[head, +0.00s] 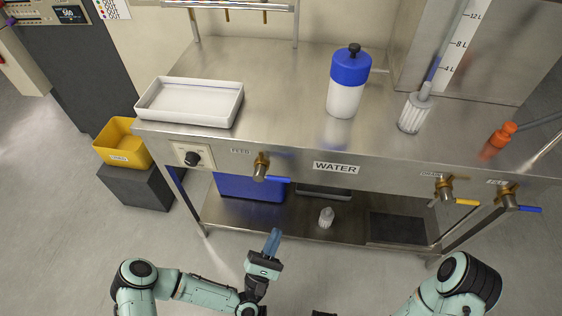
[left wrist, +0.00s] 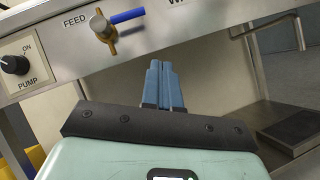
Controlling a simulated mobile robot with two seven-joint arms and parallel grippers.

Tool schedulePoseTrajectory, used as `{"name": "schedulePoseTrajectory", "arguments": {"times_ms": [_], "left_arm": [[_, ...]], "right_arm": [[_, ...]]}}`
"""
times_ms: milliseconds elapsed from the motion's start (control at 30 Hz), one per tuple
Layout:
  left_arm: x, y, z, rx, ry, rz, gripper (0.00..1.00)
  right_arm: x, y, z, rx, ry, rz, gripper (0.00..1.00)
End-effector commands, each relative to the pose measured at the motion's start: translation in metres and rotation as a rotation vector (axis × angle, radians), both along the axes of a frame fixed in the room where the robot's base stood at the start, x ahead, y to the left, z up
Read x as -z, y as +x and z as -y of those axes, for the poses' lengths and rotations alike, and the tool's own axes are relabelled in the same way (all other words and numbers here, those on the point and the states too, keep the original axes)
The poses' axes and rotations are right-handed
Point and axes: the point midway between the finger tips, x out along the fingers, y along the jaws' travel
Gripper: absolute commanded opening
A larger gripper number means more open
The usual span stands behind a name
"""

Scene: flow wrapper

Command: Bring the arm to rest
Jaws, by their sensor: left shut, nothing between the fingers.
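My left gripper (head: 274,240) is in front of the steel bench, below its front edge. Its blue fingers also show in the left wrist view (left wrist: 162,85), pressed together with nothing between them. In the left wrist view the blue-handled feed valve (left wrist: 103,27) is beyond the fingertips, up and to the left, and apart from them. My right arm (head: 455,285) shows at the lower right of the head view. A small dark part at the bottom edge may belong to the right gripper, but its fingers do not show.
The bench front (head: 335,168) carries a pump knob (head: 193,158), the feed valve (head: 261,167) and two more valves at the right. A white tray (head: 190,101), a blue-topped container (head: 346,85) and a clear filter (head: 414,112) stand on top. A yellow bin (head: 122,143) is at the left. Floor in front is clear.

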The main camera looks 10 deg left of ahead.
Motion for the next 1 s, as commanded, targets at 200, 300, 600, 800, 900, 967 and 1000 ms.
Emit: {"name": "schedulePoseTrajectory", "arguments": {"times_ms": [200,300,600,800,900,967,1000], "left_arm": [[0.002,0.0,0.003,0.002,0.033,-0.016,0.0],[0.013,-0.004,0.013,0.015,0.192,-0.097,0.0],[0.053,-0.08,0.02,0.298,1.184,-0.42,0.0],[0.037,-0.162,-0.022,0.686,1.663,-0.502,0.0],[0.013,-0.195,-0.04,0.883,1.788,-0.502,0.0],[-0.002,-0.211,-0.048,0.984,1.832,-0.496,0.0],[-0.011,-0.219,-0.053,1.039,1.851,-0.494,0.0]], "right_arm": [[-0.003,0.001,0.0,-0.005,-0.002,0.002,0.43],[-0.02,0.008,0.001,-0.027,-0.008,0.016,0.43],[-0.143,0.019,-0.015,-0.11,0.017,0.05,0.43],[-0.215,0.008,-0.037,-0.134,0.071,0.024,0.43],[-0.246,0.0,-0.049,-0.133,0.105,0.007,0.43],[-0.261,-0.003,-0.055,-0.133,0.122,-0.002,0.43],[-0.27,-0.003,-0.058,-0.133,0.131,-0.006,0.43]]}}
